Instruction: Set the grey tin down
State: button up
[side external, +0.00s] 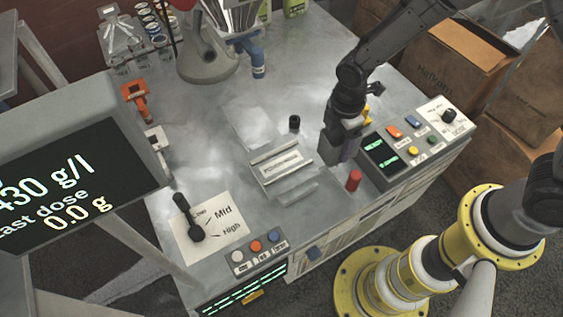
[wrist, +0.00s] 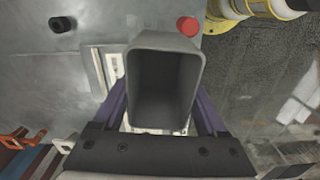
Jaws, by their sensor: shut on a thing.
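The grey tin (wrist: 165,42) is an open-topped, rounded rectangular container, and its inside looks dark and empty in the wrist view. My gripper (wrist: 162,108) is shut on it, with a purple finger along each side. In the side external view the tin (side external: 328,152) hangs below my wrist, roughly upright, at the right part of the metal worktop (side external: 310,85). My gripper (side external: 345,142) partly covers it there. I cannot tell whether its base touches the worktop.
A red cylinder (side external: 354,181) stands close to the tin's right. A black knob (side external: 294,123) and a raised plate (side external: 280,168) are to its left. A button panel (side external: 410,140) lies right. A lever (side external: 190,218) is front left.

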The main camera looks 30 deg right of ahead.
aim_at(325, 161)
jog(key=shift+s+a+r+n, duration=0.1)
jog(key=shift+s+a+n, duration=0.15)
jog(key=shift+a, duration=0.4)
jog(key=shift+s+a+r+n, duration=0.1)
jog(key=shift+s+a+n, duration=0.1)
jog(key=shift+a, duration=0.4)
jog(key=shift+w+a+f, duration=0.2)
jog(key=shift+a, duration=0.1)
jog(key=w+a+f, duration=0.2)
jog(key=w+f, duration=0.1)
jog(key=w, duration=0.1)
jog(key=w+a+f, duration=0.2)
jog(key=w+f, duration=0.1)
jog(key=w+a+f, duration=0.2)
jog(key=w+f, duration=0.1)
jog(key=w, duration=0.1)
jog(key=shift+w+f, duration=0.2)
jog(key=shift+w, duration=0.1)
jog(key=shift+w+f, duration=0.1)
jog(key=shift+f, duration=1.55)
jog(key=shift+f, duration=0.15)
jog(key=o, duration=1.3)
